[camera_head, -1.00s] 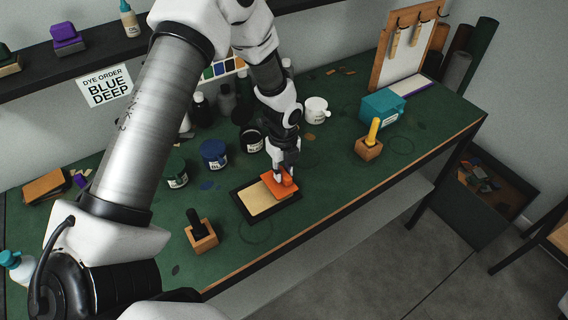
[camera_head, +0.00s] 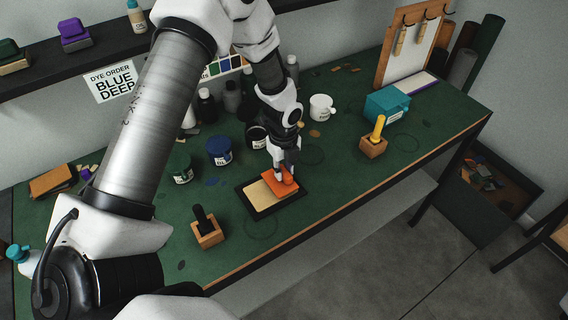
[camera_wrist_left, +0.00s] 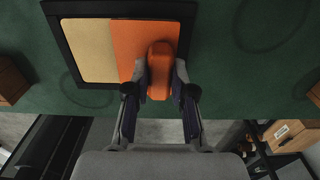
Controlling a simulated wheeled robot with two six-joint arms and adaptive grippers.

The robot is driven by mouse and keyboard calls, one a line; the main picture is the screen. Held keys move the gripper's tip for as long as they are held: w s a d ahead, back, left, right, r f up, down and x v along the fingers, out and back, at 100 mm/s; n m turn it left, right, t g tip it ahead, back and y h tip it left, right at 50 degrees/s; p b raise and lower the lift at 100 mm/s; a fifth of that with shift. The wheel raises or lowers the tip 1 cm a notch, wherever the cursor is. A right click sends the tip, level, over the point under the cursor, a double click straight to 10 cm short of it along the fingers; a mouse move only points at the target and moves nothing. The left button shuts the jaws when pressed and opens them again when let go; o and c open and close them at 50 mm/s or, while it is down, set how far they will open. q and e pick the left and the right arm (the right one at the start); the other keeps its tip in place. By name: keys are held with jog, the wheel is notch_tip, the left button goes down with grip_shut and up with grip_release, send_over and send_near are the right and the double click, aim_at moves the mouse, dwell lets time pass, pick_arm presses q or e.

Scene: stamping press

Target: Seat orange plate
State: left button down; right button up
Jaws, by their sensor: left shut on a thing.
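The orange plate (camera_head: 274,182) with its raised orange handle lies over the right part of the black-framed tray (camera_head: 246,206). A cream plate (camera_head: 259,197) fills the left part of that frame. My left gripper (camera_head: 286,175) is shut on the orange plate's handle from above. In the left wrist view the gripper (camera_wrist_left: 160,84) has a finger on each side of the handle, and the orange plate (camera_wrist_left: 130,40) lies beside the cream plate (camera_wrist_left: 86,50), inside the black frame (camera_wrist_left: 52,30). Whether the orange plate lies fully flat is hard to tell. My right gripper is not seen.
A wooden holder with a black handle (camera_head: 207,234) stands left of the frame, and one with a yellow handle (camera_head: 374,146) stands right. Dye jars (camera_head: 219,152), a white mug (camera_head: 321,107) and a teal box (camera_head: 386,105) stand behind. The bench front is mostly clear.

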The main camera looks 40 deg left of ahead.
aim_at(285, 170)
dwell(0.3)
pick_arm(q)
jog(key=shift+w+d+p, duration=0.1)
jog(key=shift+w+p, duration=0.05)
jog(key=shift+p, duration=0.25)
jog(key=shift+f, duration=0.1)
jog(key=shift+f+b, duration=0.5)
jog(key=shift+f, duration=0.15)
jog(key=c, duration=0.6)
grip_release()
jog(key=shift+r, duration=0.1)
notch_tip(285, 170, up, 8)
jog(key=p, duration=0.7)
